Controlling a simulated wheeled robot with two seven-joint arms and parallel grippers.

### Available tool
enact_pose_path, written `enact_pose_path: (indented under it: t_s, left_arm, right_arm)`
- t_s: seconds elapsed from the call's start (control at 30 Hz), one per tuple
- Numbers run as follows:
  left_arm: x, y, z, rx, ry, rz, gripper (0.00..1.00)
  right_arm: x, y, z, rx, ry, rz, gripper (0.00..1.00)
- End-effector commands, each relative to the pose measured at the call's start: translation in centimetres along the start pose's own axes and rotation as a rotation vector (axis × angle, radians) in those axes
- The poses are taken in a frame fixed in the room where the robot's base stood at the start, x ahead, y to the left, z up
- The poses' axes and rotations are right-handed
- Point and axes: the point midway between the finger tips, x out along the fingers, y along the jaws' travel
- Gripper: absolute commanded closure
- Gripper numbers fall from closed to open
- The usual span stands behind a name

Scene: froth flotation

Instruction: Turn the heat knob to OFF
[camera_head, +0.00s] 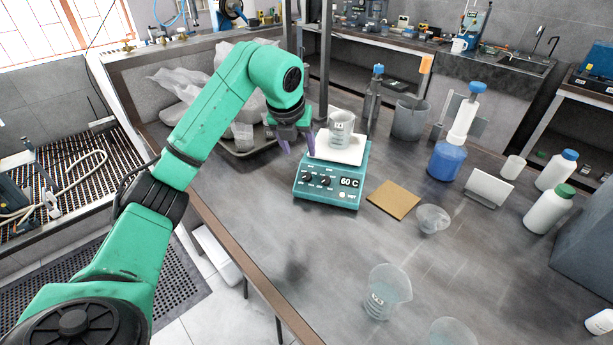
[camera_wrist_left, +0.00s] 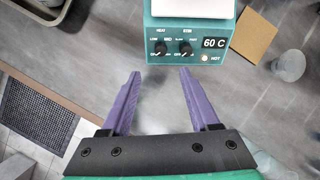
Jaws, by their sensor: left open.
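The heat knob (camera_head: 306,177) is the left of two black knobs on the front panel of a teal hotplate (camera_head: 329,196). In the left wrist view the heat knob (camera_wrist_left: 161,48) sits under the label HEAT, and the stir knob (camera_wrist_left: 186,49) is to its right. The pointer direction is too small to read surely. The display (camera_wrist_left: 214,43) reads 60 C, above a small lamp marked HOT. My left gripper (camera_head: 297,143) is open and empty, its purple fingers apart from the knobs; in the left wrist view its fingertips (camera_wrist_left: 160,75) lie below the heat knob.
A glass beaker (camera_head: 341,128) stands on the hotplate's white top. A tan square pad (camera_head: 394,199) and a small clear dish (camera_head: 432,219) lie to the right. A grey tray (camera_head: 243,151) is behind left. The bench before the hotplate is clear, with a larger beaker (camera_head: 386,290) farther right.

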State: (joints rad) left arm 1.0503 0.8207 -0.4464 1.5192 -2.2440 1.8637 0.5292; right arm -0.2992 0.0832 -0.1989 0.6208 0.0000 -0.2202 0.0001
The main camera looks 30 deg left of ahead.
Motion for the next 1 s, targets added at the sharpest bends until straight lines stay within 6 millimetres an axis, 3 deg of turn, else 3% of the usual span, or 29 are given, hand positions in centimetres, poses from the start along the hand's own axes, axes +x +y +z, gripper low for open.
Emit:
enact_pose_path:
  t_s: [0.4, 0.57, 0.8, 0.87, 0.97, 1.0]
  left_arm:
    - [10.4, -0.2, -0.1, 0.000, 0.005, -0.005, 0.38]
    - [12.3, -0.2, -0.1, 0.001, 0.002, -0.005, 0.38]
    - [12.6, -0.2, -0.1, 0.002, 0.000, -0.005, 0.38]
    - [12.5, -0.2, -0.1, 0.002, 0.000, -0.005, 0.57]
    - [12.5, -0.2, -0.1, 0.002, 0.000, -0.005, 0.96]
    - [12.5, -0.2, -0.1, 0.002, 0.000, -0.005, 1.00]
  right_arm:
    - [-2.6, -0.7, -0.3, 0.002, 0.001, -0.010, 0.50]
    - [-2.8, -0.4, -0.3, 0.000, 0.000, -0.006, 0.50]
    - [-2.8, -0.2, -0.2, -0.001, -0.001, -0.004, 0.50]
    - [-2.8, -0.2, -0.2, -0.001, -0.001, -0.003, 0.50]
    - [-2.8, -0.2, -0.2, -0.001, -0.001, -0.003, 0.50]
    - [-2.8, -0.1, -0.2, -0.001, -0.002, -0.003, 0.50]
